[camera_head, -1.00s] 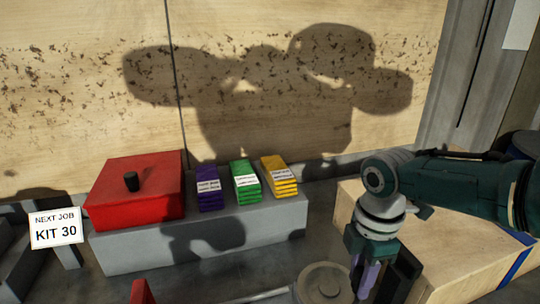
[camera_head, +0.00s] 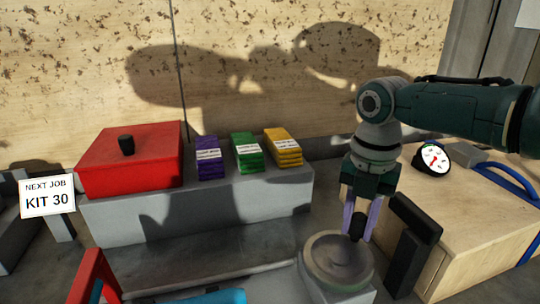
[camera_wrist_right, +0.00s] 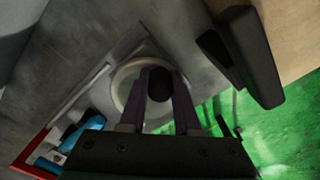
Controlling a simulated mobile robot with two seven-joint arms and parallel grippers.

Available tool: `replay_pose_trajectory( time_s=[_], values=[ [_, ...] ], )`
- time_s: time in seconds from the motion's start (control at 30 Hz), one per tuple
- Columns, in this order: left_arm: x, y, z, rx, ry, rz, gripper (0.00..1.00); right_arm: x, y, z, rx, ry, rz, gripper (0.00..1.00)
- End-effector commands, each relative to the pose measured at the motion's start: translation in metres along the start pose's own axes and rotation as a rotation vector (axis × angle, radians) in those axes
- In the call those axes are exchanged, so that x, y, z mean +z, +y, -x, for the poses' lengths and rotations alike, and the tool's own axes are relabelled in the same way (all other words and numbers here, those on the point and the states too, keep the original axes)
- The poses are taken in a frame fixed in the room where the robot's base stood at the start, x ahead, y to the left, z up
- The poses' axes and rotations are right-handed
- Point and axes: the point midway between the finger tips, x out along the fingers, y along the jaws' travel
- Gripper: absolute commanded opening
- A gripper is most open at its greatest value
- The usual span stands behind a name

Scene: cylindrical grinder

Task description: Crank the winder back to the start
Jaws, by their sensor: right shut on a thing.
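The winder (camera_head: 338,260) is a round grey disc on a block at the lower middle of the head view. Its rim also shows in the right wrist view (camera_wrist_right: 122,88). A dark knob (camera_head: 357,225) stands up at the disc's far right side and also shows in the right wrist view (camera_wrist_right: 160,86). My right gripper (camera_head: 360,228) points down over the disc, its purple fingers shut on the knob from both sides. My left gripper is not in view.
A black upright bracket (camera_head: 408,245) stands close right of the winder. A wooden box (camera_head: 470,220) with a dial gauge (camera_head: 434,159) is further right. A grey ledge (camera_head: 200,210) behind carries a red box (camera_head: 130,160) and purple, green and yellow stacks.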

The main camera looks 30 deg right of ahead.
Motion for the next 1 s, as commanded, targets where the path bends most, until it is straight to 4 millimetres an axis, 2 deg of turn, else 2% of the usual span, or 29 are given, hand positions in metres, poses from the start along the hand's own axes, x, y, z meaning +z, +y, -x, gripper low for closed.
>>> replay_pose_trajectory(
  time_s=[0.1, 0.5, 1.0],
  values=[
    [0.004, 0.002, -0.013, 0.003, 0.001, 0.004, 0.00, 0.002, 0.006, -0.004, 0.002, -0.001, 0.110, 0.00],
    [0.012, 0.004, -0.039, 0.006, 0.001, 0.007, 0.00, 0.001, 0.024, -0.003, 0.002, -0.001, 0.490, 0.00],
    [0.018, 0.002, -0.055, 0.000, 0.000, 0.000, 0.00, -0.006, 0.041, 0.000, 0.001, 0.001, 0.868, 0.00]
  ],
)
